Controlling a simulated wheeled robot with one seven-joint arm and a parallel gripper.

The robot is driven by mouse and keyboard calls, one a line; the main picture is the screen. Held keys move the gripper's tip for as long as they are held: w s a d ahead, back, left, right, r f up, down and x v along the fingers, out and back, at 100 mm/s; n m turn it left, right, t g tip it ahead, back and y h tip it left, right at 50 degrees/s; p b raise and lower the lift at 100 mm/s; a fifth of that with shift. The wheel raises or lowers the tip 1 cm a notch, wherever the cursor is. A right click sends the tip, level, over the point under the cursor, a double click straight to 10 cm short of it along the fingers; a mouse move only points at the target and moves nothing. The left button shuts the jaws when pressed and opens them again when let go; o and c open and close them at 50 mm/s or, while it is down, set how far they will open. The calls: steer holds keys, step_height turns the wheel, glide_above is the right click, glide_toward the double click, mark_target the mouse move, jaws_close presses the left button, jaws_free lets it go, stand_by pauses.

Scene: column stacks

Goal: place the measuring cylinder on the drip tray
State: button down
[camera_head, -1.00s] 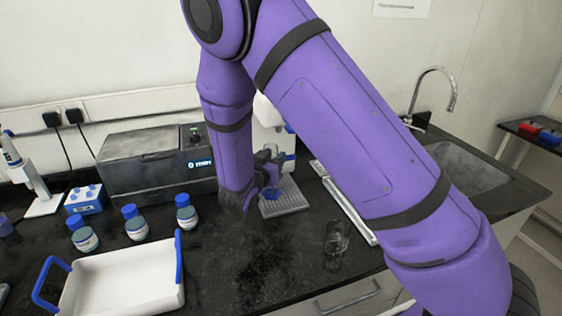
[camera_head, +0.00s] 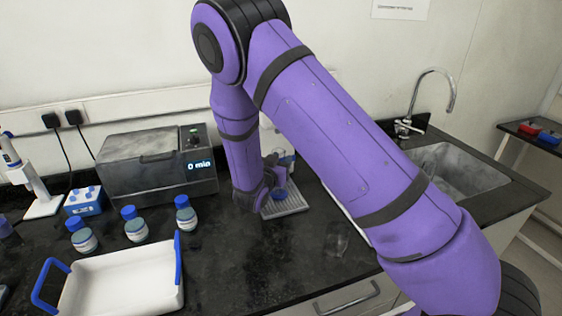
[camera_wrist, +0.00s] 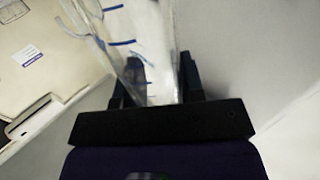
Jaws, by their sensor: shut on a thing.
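The measuring cylinder (camera_wrist: 130,50) is clear with blue graduation marks and fills the space between my fingers in the wrist view. My gripper (camera_wrist: 160,78) is shut on it. In the head view my gripper (camera_head: 274,172) is over the back part of the drip tray (camera_head: 296,207), a grey ribbed tray on the black bench. A blue part, apparently the cylinder's foot (camera_head: 279,195), shows just over the tray. I cannot tell whether it touches the tray. My arm hides part of the tray and most of the cylinder.
A grey heating unit (camera_head: 150,165) stands left of my forearm. Several blue-capped bottles (camera_head: 135,225) and a white tray with blue handles (camera_head: 120,285) are at the left. A clear glass vessel (camera_head: 337,240) stands right of the drip tray. A sink (camera_head: 460,170) is farther right.

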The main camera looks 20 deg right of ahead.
steer(key=shift+f, duration=0.15)
steer(key=c, duration=0.7)
jaws_free()
steer(key=shift+c, duration=0.2)
steer(key=v, duration=1.2)
steer(key=shift+r, duration=0.2)
